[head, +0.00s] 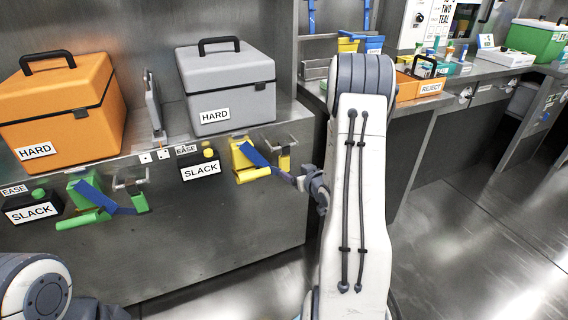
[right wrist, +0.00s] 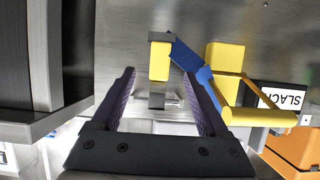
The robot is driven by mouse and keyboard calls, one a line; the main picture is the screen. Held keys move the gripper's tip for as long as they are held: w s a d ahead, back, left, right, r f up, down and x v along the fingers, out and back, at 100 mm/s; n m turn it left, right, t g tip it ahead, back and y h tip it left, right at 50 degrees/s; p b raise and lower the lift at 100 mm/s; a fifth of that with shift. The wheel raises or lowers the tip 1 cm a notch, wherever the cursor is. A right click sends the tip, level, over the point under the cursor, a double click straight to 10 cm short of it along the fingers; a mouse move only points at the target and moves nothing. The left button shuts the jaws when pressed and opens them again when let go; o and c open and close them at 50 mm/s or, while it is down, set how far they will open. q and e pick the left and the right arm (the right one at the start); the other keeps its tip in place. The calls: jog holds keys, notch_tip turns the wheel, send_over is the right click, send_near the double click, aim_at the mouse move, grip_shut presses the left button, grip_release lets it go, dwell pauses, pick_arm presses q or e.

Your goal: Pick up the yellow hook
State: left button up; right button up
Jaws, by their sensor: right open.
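The yellow hook shows in the head view as a small yellow piece (head: 284,162) at a grey metal bracket on the counter front. In the right wrist view the yellow block (right wrist: 160,62) sits against a grey bracket, between the finger lines and beyond the tips. A blue strap (right wrist: 196,66) slants beside it toward a yellow frame with a bar handle (right wrist: 258,117). My right gripper (head: 298,181) is just right of the hook, open and empty; its purple-lined fingers (right wrist: 159,84) spread in the wrist view. My left gripper is out of view.
An orange HARD case (head: 60,105) and a grey HARD case (head: 228,85) stand on the counter. A black SLACK box (head: 200,166) is left of the yellow frame. A green set with a blue strap (head: 95,200) is further left. Open floor lies at right.

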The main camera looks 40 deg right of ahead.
aim_at(285, 166)
jog(key=x, duration=0.3)
jog(key=shift+w+f, duration=0.2)
jog(key=shift+w, duration=0.05)
jog(key=shift+b+x, duration=0.85)
jog(key=shift+x, duration=1.85)
jog(key=shift+s+d, duration=0.1)
grip_shut()
